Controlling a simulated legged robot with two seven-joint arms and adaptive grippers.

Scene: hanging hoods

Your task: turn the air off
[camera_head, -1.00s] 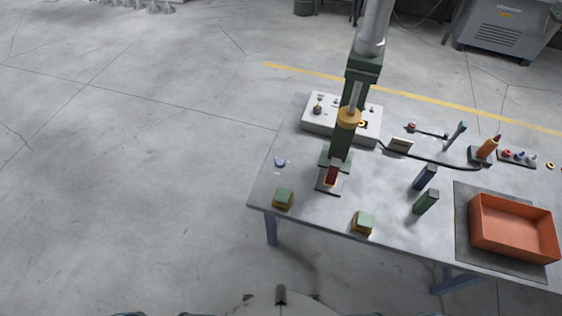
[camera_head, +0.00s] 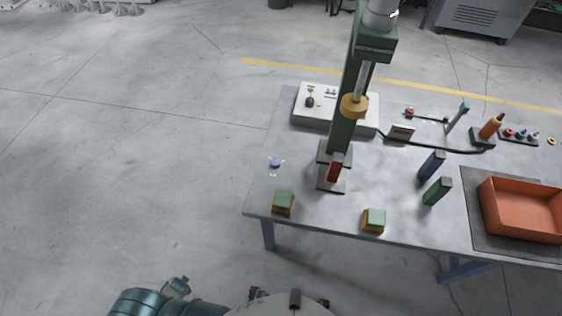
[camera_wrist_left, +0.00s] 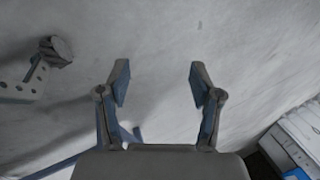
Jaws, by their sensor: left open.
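A small blue knob-like part (camera_head: 275,163) sits on the left of the table, left of the press. A white control box (camera_head: 312,115) stands behind the press, with a small dark knob (camera_head: 310,101) and small fittings on top; the press column hides part of it. I cannot tell which part is the air valve. My left gripper (camera_wrist_left: 160,82) is open and empty in the left wrist view, over grey floor. My left arm enters at the bottom left of the head view, clear of the table. My right gripper is not in view.
The green press (camera_head: 345,125) holds a red block (camera_head: 335,168) at its foot. An orange tray (camera_head: 522,213) is at right. Floor left of the table is clear.

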